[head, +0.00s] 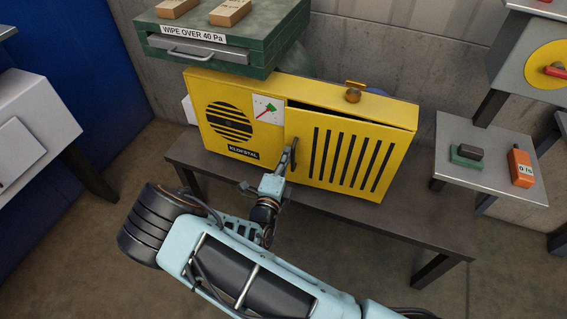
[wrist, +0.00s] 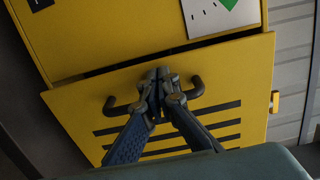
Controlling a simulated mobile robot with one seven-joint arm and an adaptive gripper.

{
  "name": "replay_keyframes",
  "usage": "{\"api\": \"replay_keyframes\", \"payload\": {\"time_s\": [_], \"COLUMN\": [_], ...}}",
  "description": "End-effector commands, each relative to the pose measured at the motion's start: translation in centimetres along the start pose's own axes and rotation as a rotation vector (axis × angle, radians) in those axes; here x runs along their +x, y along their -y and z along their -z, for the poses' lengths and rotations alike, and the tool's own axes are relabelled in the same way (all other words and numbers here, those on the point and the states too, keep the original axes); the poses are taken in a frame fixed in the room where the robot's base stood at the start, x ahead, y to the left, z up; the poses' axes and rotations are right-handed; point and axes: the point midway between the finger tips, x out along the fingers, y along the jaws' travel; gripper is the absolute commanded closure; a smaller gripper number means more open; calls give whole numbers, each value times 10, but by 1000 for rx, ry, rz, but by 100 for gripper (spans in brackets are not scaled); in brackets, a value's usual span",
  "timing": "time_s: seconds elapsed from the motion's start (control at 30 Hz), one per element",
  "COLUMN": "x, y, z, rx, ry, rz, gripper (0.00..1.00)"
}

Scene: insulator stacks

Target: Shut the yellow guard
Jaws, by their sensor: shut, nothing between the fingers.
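The yellow guard (head: 345,155) is the slatted door on the right half of a yellow housing (head: 228,140). It stands slightly ajar, with a dark gap along its top edge. In the wrist view the guard (wrist: 240,90) shows the same gap beside the housing's fixed panel. A dark bar handle (wrist: 196,88) is on the guard near that edge. My gripper (head: 290,152) is at the guard's left edge in the head view. In the wrist view my gripper (wrist: 160,76) is shut and empty, its tips over the handle's middle. I cannot tell whether they touch it.
The housing stands on a dark bench (head: 330,210). A green box (head: 225,45) with a drawer handle is behind at the upper left. A brass knob (head: 352,96) is on top of the housing. A side table (head: 480,180) at right holds small green and orange items.

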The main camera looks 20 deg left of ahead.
Motion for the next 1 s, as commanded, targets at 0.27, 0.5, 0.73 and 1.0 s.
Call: {"api": "replay_keyframes", "payload": {"time_s": [0.27,0.5,0.73,1.0], "x": [2,15,41,44], "y": [0,-4,-2,2], "z": [0,0,-2,-2], "rx": [-1,3,1,0], "ry": [0,-4,-1,1], "rz": [-1,-1,0,3], "gripper": [100,100,100,100]}}
